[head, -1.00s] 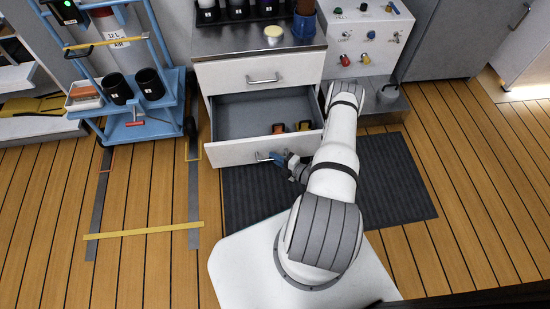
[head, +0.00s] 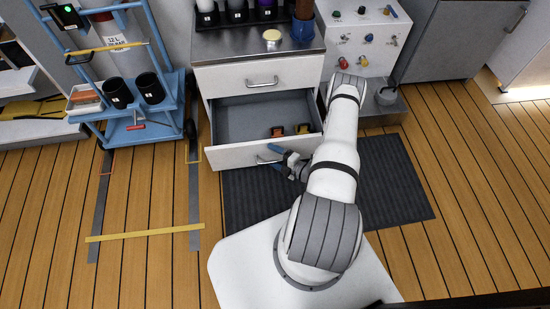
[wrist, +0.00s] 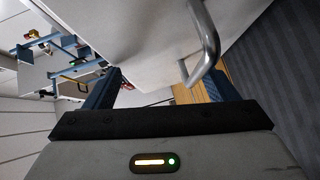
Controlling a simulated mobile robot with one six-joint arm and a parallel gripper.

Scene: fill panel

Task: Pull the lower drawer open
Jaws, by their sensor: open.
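The lower drawer (head: 232,156) stands pulled out from the white cabinet, its grey inside showing. Its metal bar handle (head: 262,160) is on the drawer front, partly hidden by my gripper (head: 275,156). My gripper is open, its blue fingers spread close to the handle, with nothing held. In the wrist view, the handle (wrist: 208,42) reaches down near the right finger of my gripper (wrist: 163,82), and the drawer front (wrist: 140,40) is just ahead. I cannot tell whether a finger touches the handle.
Small orange and dark items (head: 290,130) lie in the drawer. The upper drawer (head: 230,77) is shut. A blue cart (head: 135,132) stands left, and a control panel (head: 365,45) right. A dark mat (head: 390,180) lies on the floor under my arm.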

